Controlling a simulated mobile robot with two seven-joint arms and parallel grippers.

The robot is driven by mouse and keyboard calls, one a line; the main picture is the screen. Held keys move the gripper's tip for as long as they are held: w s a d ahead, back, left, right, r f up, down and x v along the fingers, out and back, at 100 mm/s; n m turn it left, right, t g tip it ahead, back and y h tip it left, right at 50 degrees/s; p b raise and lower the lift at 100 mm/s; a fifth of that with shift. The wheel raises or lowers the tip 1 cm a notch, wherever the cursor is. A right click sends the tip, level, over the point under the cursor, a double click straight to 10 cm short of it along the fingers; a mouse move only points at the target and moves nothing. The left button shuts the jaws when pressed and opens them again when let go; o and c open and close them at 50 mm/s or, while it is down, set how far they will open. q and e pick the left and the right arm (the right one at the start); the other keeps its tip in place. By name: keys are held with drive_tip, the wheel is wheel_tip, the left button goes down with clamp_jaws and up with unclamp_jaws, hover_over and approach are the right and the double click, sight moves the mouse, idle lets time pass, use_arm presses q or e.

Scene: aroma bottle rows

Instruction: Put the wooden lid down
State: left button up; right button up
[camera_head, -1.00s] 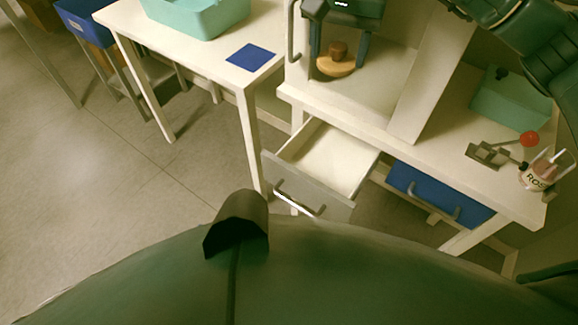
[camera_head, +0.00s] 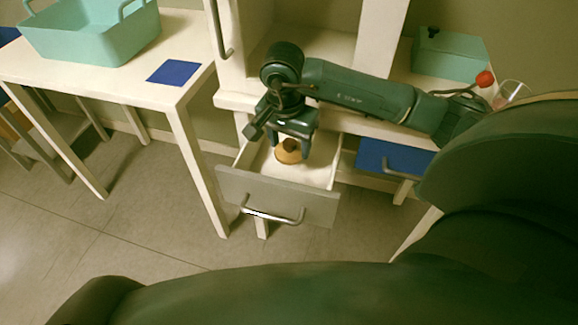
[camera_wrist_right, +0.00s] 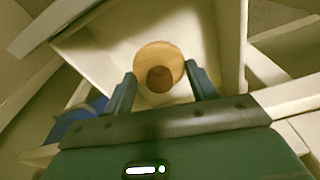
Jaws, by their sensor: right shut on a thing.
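The wooden lid (camera_head: 288,156), a round light-wood disc with a darker brown knob, is at the open drawer (camera_head: 275,196). My right gripper (camera_head: 292,146) is shut on the lid and points down over the drawer. In the right wrist view the lid (camera_wrist_right: 158,53) and its knob (camera_wrist_right: 160,79) sit between the two fingers, with the pale drawer floor behind. I cannot tell whether the lid touches the drawer floor. My left gripper is not in view.
A teal box (camera_head: 450,55) stands on the right counter. The left table holds a teal basket (camera_head: 90,35) and a blue mat (camera_head: 173,72). Cabinet walls stand behind the drawer.

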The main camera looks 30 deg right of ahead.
sight(289, 163)
wheel_tip(289, 163, down, 6)
drive_tip(key=shift+a+f+b, duration=0.1)
drive_tip(key=shift+f+b, duration=0.05)
drive_tip(key=shift+b, duration=0.2)
drive_tip(key=shift+f, duration=0.15)
drive_tip(key=shift+f, duration=0.1)
drive_tip(key=shift+f, duration=0.1)
drive_tip(key=o, duration=1)
